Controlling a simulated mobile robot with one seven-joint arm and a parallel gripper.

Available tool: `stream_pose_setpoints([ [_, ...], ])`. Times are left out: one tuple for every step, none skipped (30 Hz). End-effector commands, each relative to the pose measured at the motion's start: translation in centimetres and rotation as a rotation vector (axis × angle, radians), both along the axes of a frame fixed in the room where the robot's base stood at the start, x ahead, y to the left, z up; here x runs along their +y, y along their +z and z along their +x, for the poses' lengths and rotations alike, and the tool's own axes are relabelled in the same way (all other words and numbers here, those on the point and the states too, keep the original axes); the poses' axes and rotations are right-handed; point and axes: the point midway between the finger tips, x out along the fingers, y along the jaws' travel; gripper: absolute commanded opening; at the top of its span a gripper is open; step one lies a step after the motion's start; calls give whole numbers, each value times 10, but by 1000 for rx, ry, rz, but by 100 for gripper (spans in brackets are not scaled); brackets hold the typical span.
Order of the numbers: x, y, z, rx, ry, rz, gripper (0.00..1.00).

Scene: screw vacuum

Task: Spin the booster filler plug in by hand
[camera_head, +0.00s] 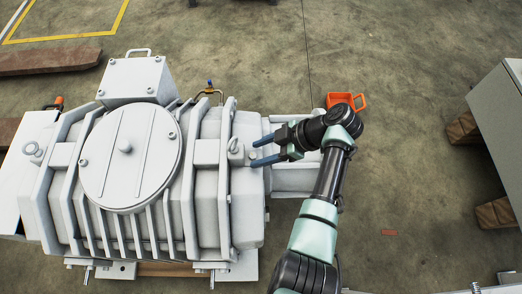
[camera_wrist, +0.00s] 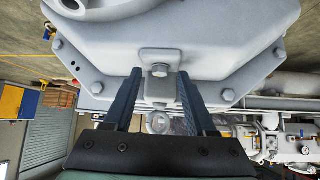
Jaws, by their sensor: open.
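The large grey vacuum booster (camera_head: 210,122) fills the left and middle of the head view. A small hex-headed plug (camera_wrist: 160,70) sits on a raised block (camera_wrist: 160,90) on the housing in the wrist view. I cannot tell how deep the plug sits. My gripper (camera_head: 258,152) is open at the right end of the booster. In the wrist view, the two blue fingers of my gripper (camera_wrist: 160,78) stand on either side of the block and plug, with gaps visible. Nothing is held between them.
A lifting eye (camera_head: 236,146) stands close left of my gripper. An orange bin (camera_head: 345,101) lies on the floor behind my wrist. A grey cabinet (camera_head: 500,115) on wooden blocks stands at the right. The floor between is mostly clear.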

Motion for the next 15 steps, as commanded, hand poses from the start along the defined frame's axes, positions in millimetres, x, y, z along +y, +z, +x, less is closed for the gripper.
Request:
stream_pose_setpoints([
  [0,0,0,0,0,0,57],
  [0,0,0,0,0,0,57],
  [0,0,0,1,1,0,57],
  [0,0,0,1,1,0,57],
  [0,0,0,1,1,0,57],
  [0,0,0,1,1,0,49],
  [0,0,0,1,1,0,44],
  [0,0,0,1,1,0,39],
  [0,0,0,1,1,0,31],
  [0,0,0,1,1,0,26],
  [0,0,0,1,1,0,21],
  [0,0,0,1,1,0,13],
  [0,0,0,1,1,0,8],
  [0,0,0,1,1,0,3],
  [0,0,0,1,1,0,0],
])
